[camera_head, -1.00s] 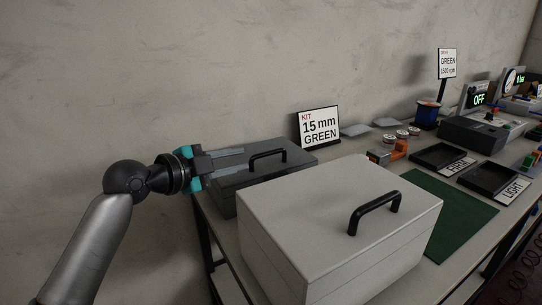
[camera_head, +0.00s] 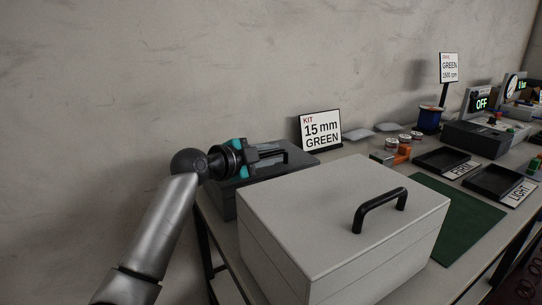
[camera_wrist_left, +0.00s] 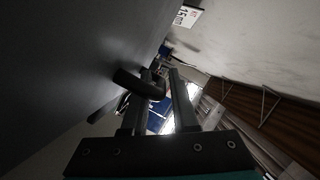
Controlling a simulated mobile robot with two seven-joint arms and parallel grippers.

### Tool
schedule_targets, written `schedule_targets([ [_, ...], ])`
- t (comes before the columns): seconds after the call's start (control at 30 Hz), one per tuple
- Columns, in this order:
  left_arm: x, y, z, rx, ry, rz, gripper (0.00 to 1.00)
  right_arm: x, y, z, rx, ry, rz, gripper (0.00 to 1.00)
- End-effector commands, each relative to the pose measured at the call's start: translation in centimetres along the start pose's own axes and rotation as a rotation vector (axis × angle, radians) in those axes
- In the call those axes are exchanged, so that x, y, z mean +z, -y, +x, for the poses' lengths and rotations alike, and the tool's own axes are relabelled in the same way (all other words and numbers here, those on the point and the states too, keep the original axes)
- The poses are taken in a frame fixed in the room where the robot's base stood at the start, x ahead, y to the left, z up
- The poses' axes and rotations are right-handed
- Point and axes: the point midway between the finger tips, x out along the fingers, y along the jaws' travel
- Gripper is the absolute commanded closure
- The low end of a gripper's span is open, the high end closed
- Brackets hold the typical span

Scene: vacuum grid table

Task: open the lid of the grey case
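A dark grey case (camera_head: 222,205) with a shut lid stands at the far left end of the table. My left gripper (camera_head: 280,156) is over its lid, at the black handle, and hides much of it. In the left wrist view the handle (camera_wrist_left: 140,84) shows in front of the fingertips (camera_wrist_left: 160,92), near the left finger. The fingers are apart; I cannot tell whether they touch the handle. The dark lid surface (camera_wrist_left: 65,70) fills the left of that view. My right gripper is not in view.
A larger light grey case (camera_head: 335,215) with a black handle (camera_head: 380,208) stands shut in front. A kit sign (camera_head: 320,130) stands behind the dark case. A green mat (camera_head: 455,220) and black trays (camera_head: 440,160) lie to the right. The wall is close behind.

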Motion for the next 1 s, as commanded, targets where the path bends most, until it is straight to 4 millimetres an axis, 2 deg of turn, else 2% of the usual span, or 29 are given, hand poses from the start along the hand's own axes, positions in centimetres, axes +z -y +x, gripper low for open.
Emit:
schedule_targets([
  [0.13,-0.01,0.02,-0.01,0.000,0.000,0.000,0.73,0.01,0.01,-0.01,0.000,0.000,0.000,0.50],
  [0.33,0.01,0.01,-0.03,0.000,0.000,0.000,0.95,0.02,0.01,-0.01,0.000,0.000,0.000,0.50],
  [0.4,0.02,0.01,-0.04,0.000,0.000,0.000,1.00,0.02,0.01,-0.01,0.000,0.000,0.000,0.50],
  [1.0,0.07,0.00,-0.06,0.000,0.001,0.000,1.00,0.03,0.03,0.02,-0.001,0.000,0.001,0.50],
])
